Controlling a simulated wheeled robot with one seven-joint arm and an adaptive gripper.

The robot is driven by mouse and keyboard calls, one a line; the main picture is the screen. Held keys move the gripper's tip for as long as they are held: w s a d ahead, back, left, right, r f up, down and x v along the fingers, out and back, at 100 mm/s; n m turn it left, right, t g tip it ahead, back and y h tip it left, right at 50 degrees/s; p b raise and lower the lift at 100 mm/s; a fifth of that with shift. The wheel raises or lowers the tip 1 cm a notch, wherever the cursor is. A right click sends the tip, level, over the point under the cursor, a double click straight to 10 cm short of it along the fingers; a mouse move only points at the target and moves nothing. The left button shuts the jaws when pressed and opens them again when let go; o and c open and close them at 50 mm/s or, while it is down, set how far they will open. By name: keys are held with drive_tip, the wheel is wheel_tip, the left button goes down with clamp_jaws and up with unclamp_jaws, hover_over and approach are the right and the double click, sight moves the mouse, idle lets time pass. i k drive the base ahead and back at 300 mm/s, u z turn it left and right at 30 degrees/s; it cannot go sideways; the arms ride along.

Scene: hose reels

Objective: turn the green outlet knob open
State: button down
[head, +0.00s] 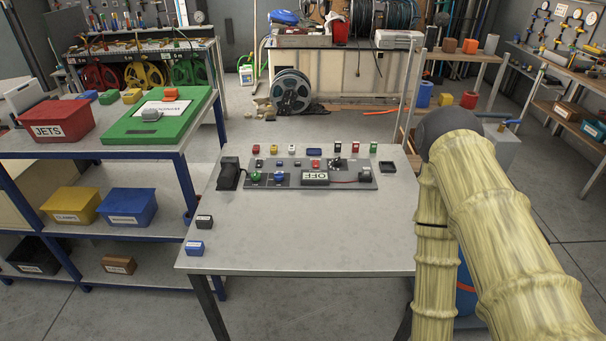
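A grey control panel (312,174) lies on the grey table (300,228) in the middle of the head view. A small green knob (256,177) sits near its left front, with a blue knob (279,176) just to its right. I cannot read a label on the green knob or tell how it is turned. My arm, in a pale yellow sleeve, fills the right side and bends down out of the bottom edge. My gripper is not in view.
A black box-like device (230,172) stands left of the panel. Several small coloured blocks line its back, including a green one (373,148). A dark tray (387,167) lies to the right. Two small boxes, black (204,222) and blue (194,248), sit at the table's left. The table front is clear.

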sight(256, 176)
drive_tip(key=u, duration=2.35)
drive_tip(key=i, duration=0.7)
drive_tip(key=z, duration=1.25)
